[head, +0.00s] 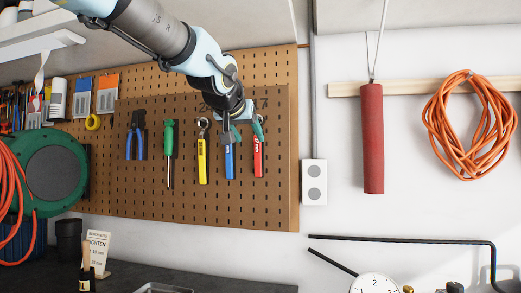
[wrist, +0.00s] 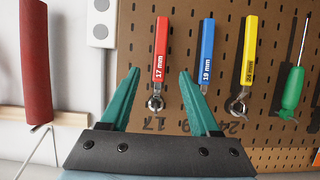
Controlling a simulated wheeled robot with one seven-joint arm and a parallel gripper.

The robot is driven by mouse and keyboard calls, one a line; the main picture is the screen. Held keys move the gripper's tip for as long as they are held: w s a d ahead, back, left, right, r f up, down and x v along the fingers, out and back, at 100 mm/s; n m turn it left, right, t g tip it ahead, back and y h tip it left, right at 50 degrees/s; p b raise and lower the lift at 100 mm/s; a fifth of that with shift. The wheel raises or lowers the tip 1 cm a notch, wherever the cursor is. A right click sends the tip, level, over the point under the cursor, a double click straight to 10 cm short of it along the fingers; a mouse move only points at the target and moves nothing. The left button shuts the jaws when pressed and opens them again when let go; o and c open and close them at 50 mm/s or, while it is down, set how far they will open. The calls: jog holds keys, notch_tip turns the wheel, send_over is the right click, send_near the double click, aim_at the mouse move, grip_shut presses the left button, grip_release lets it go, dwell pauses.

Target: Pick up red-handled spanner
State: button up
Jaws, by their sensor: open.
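The red-handled spanner (head: 258,160) hangs on the brown pegboard, at the right end of a row of tools. In the wrist view, which looks upside down, its red handle (wrist: 162,45) reads "17 mm" and its metal head (wrist: 155,103) shows below. My gripper (head: 247,130) is in front of the board near the tops of the red and blue spanners. In the wrist view its teal fingers (wrist: 159,74) are apart, with the red-handled spanner appearing between them. Nothing is held. I cannot tell how far the fingertips are from the spanner.
A blue-handled spanner (head: 230,162) hangs close to the left, then a yellow-handled spanner (head: 202,162), a green screwdriver (head: 169,152) and blue-handled pliers (head: 136,140). A white socket box (head: 314,182) is right of the board. A red cylinder (head: 372,140) hangs farther right.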

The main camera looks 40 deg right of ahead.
aim_at(257, 153)
jog(key=shift+p+x, duration=1.25)
jog(key=shift+x, duration=1.3)
jog(key=shift+w+d+f+p, duration=0.2)
jog(key=shift+w+d+p, duration=0.15)
jog(key=shift+w+p, duration=0.15)
jog(key=shift+p+x, duration=0.75)
jog(key=shift+x, duration=1.2)
jog(key=shift+s+f, duration=0.2)
grip_shut()
